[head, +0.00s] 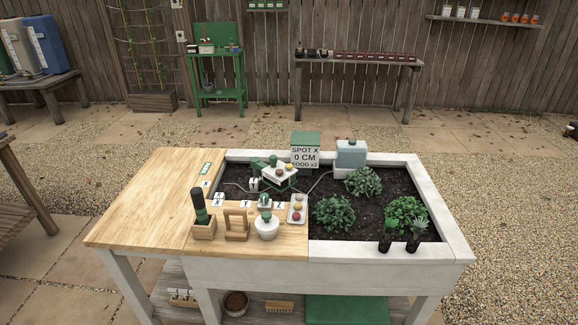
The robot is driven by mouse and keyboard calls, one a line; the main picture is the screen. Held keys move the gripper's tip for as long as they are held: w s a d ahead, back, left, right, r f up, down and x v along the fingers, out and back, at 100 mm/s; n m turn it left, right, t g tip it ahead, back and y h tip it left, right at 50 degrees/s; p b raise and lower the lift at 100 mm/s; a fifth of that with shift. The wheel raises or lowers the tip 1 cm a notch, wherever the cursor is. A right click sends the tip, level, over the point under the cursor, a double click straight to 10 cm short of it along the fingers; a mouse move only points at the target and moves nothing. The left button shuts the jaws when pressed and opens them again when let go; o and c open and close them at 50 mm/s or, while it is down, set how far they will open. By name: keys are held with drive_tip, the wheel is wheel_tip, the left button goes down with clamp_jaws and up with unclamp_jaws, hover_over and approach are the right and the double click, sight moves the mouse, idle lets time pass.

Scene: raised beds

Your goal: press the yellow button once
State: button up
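A small white tilted panel (280,173) on a green stand is at the left end of the planter soil. It bears small coloured round tops, one of them yellow (289,168), which looks like the yellow button. A dark reddish one (279,174) is beside it. A pale tray (297,209) on the wooden top also holds small round coloured pieces, one of them yellowish; they are too small to tell what they are. Whether any button is pressed cannot be seen. My gripper is not in view.
A wooden holder with a dark upright tool (202,217), a wooden frame (236,224) and a white pot (266,228) stand near the tray. The wooden top's left part is clear.

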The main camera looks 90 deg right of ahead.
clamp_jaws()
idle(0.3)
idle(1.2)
